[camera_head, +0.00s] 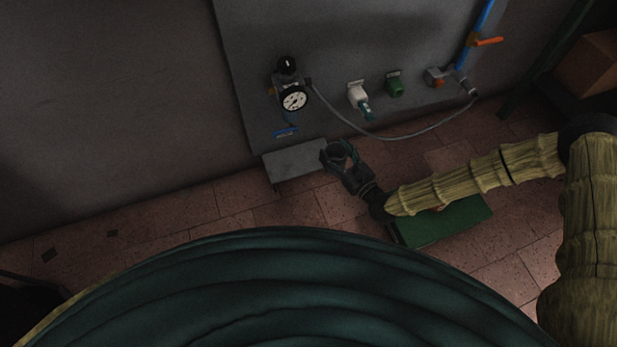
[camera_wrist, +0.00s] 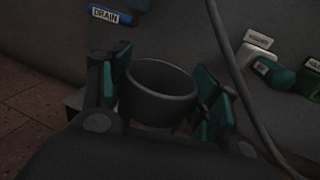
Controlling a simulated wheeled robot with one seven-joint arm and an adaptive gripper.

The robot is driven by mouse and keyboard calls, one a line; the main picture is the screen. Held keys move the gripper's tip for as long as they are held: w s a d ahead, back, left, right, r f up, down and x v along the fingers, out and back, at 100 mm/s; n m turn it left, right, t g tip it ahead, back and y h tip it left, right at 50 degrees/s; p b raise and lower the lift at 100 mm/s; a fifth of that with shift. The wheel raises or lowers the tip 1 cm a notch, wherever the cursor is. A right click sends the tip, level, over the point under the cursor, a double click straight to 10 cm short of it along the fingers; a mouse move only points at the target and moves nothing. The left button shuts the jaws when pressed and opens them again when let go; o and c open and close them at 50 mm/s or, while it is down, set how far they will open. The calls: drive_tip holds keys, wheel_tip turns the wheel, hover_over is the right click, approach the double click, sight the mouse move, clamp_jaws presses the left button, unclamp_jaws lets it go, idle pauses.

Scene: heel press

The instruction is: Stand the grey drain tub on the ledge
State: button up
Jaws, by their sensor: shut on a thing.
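The grey drain tub (camera_wrist: 159,106) is a dark, round, open-topped cup held upright between my gripper's green-padded fingers. My gripper (camera_head: 339,155) is shut on the tub (camera_head: 336,152) at the right edge of the ledge. The ledge (camera_head: 293,161) is a flat grey shelf at the foot of the wall panel, and its top looks bare left of the tub. In the wrist view, a blue DRAIN label (camera_wrist: 110,15) is on the panel above and left of the tub. I cannot tell whether the tub's base touches the ledge.
A pressure gauge (camera_head: 294,99) is on the panel above the ledge. A grey hose (camera_head: 385,137) loops from it to the blue pipe (camera_head: 475,35). White (camera_head: 358,95) and green (camera_head: 394,84) fittings sit between. A green box (camera_head: 444,221) lies on the tiled floor under my arm.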

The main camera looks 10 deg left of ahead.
drive_tip(key=s+a+f+n+g+y, duration=0.3)
drive_tip(key=s+a+f+n+g, duration=0.15)
drive_tip(key=s+a+f, duration=0.25)
drive_tip(key=shift+m+g, duration=0.25)
drive_tip(key=shift+m, duration=0.1)
drive_tip(key=shift+w+a+f+b, duration=0.25)
drive_tip(key=shift+w+a+b, duration=0.75)
drive_tip(key=shift+w+b, duration=0.45)
drive_tip(key=shift+w+a+f+b, duration=0.2)
drive_tip(key=shift+w+a+b, duration=0.75)
drive_tip(key=shift+w+b, duration=0.5)
drive_tip(key=shift+w+a+f+b, duration=0.25)
drive_tip(key=shift+w+a+b, duration=0.75)
drive_tip(key=shift+w+b, duration=0.45)
drive_tip(key=shift+w+a+f+b, duration=0.15)
drive_tip(key=shift+w+a, duration=0.35)
drive_tip(key=shift+w, duration=0.25)
drive_tip(key=shift+w+a+b, duration=0.15)
drive_tip(key=shift+w+a, duration=0.3)
drive_tip(key=shift+w, duration=0.35)
drive_tip(key=shift+w+a+f+b, duration=0.15)
drive_tip(key=shift+w+a, duration=0.35)
drive_tip(key=shift+w, duration=0.25)
drive_tip(key=shift+r, duration=0.15)
drive_tip(key=shift+f, duration=0.4)
drive_tip(key=o, duration=1)
drive_tip(key=shift+v, duration=6)
